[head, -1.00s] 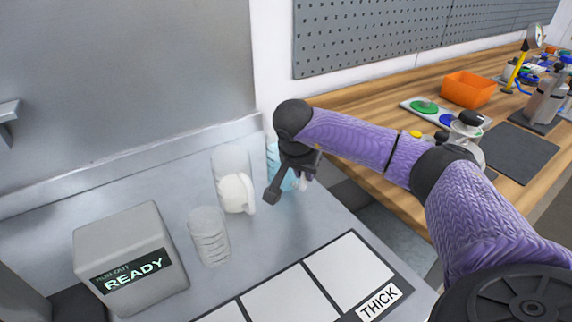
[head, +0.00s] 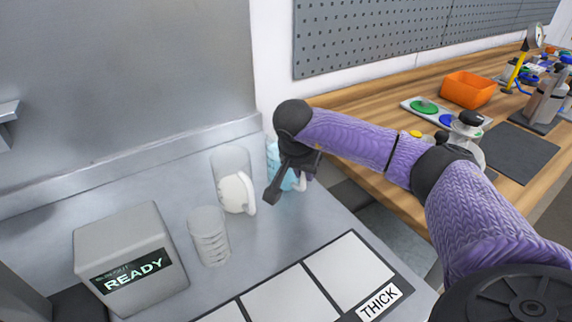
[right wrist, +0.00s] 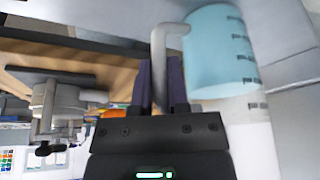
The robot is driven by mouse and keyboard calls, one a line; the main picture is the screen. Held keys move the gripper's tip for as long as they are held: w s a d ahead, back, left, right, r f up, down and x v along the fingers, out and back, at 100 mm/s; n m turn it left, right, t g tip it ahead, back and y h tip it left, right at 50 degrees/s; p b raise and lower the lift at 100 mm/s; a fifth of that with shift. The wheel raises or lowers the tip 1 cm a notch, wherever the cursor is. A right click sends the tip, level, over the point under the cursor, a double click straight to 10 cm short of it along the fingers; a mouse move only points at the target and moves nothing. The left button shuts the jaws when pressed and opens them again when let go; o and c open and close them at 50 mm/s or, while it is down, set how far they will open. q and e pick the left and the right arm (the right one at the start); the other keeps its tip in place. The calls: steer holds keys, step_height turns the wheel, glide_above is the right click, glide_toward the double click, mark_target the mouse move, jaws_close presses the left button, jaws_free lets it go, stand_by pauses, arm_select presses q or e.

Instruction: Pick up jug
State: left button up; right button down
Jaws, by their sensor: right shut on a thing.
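A light blue jug (head: 273,153) stands at the back right of the grey bench, partly hidden behind my right gripper (head: 290,185). Its pale handle (head: 300,184) shows just past the fingers. In the right wrist view the blue jug (right wrist: 220,55) has measuring marks, and its handle (right wrist: 160,60) runs between the fingers of my right gripper (right wrist: 161,80), which is shut on it. I cannot tell whether the jug touches the bench. My left gripper is not in view.
A clear marked beaker (head: 209,238) and a grey box reading READY (head: 130,262) are further left. White panels (head: 348,270) lie in front. A wooden bench (head: 395,95) is at right.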

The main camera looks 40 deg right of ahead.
steer(key=shift+r, duration=0.15)
steer(key=shift+r+p, duration=1.3)
steer(key=shift+r, duration=3.55)
